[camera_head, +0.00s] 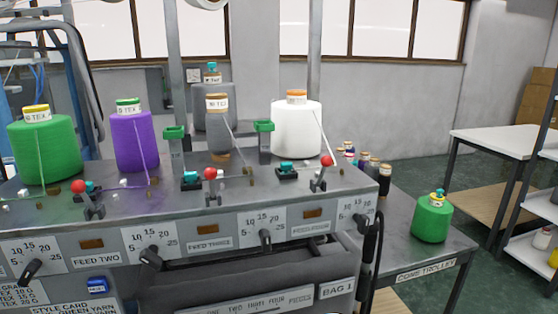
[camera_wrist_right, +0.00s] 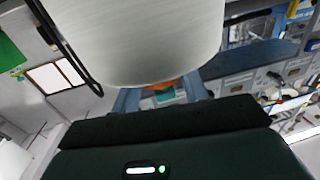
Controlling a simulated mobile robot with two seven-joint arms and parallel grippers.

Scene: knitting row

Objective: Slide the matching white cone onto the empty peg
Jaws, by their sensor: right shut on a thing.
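In the right wrist view a large white cone (camera_wrist_right: 145,35) fills the top middle. My right gripper (camera_wrist_right: 160,95) is shut on it at its orange tip (camera_wrist_right: 163,87), between two blue-grey fingers. In the head view a white cone with an orange top (camera_head: 297,130) stands upright at the right end of the machine. A slim grey-brown tube (camera_head: 217,128) with a label stands left of it. I cannot make out a bare peg. No gripper shows in the head view, and my left gripper is in neither view.
A small green cone (camera_head: 431,220) stands on the right side table (camera_head: 390,240), near several small spools (camera_head: 372,165).

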